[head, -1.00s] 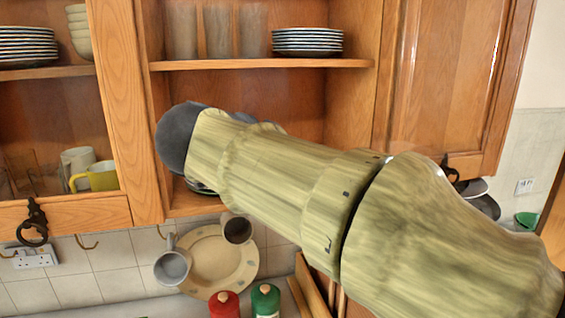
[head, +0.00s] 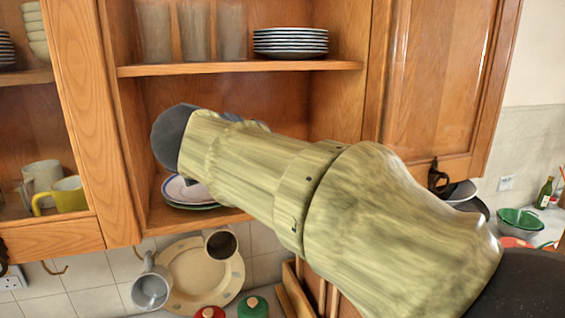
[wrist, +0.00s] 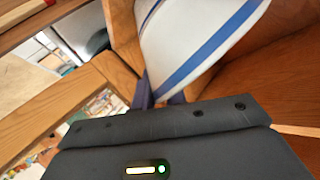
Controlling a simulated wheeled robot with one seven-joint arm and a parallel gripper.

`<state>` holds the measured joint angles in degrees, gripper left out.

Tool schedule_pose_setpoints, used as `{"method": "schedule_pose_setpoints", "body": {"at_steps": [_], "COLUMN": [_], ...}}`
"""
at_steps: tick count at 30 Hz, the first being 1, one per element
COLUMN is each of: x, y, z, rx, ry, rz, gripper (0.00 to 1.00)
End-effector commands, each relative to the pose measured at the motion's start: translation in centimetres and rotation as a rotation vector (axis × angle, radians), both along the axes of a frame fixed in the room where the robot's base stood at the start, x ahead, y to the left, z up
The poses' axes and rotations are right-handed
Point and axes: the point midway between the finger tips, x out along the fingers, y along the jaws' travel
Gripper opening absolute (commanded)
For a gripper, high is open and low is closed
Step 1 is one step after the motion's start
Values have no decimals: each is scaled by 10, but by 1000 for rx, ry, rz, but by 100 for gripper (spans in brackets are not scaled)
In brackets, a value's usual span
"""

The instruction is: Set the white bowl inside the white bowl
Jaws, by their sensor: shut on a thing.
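A white bowl with a blue band (wrist: 200,40) fills the upper middle of the wrist view, tilted in that picture. My gripper (wrist: 162,94) is shut on its edge. In the head view, my arm reaches into the lower compartment of the open cabinet and hides the fingers. White dishware with a blue rim (head: 180,190) shows just below my wrist, over a green-edged dish (head: 200,206) on the cabinet floor. I cannot tell whether the blue-rimmed piece is the held bowl or another dish. No second white bowl can be made out clearly in that compartment.
A shelf (head: 240,69) above my wrist carries glasses and a plate stack (head: 290,41). A wooden upright (head: 85,120) stands at left, with mugs (head: 62,194) and stacked pale bowls (head: 36,35) beyond it. Hanging mugs (head: 152,288) are below. A cabinet door (head: 430,80) is at right.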

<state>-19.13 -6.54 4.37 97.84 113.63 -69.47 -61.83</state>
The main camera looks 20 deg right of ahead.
Motion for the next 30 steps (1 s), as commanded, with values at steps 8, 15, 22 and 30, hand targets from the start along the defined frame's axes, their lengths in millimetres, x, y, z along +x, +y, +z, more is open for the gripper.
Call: {"method": "schedule_pose_setpoints", "body": {"at_steps": [8,15,22,30], "x": [42,78,108,117], "y": [-45,-82,-113,-121], "z": [4,4,4,-27], "rx": [0,0,-1,-1], "ry": [1,2,1,2], "rz": [-4,-5,-3,2], "gripper": [0,0,0,0]}}
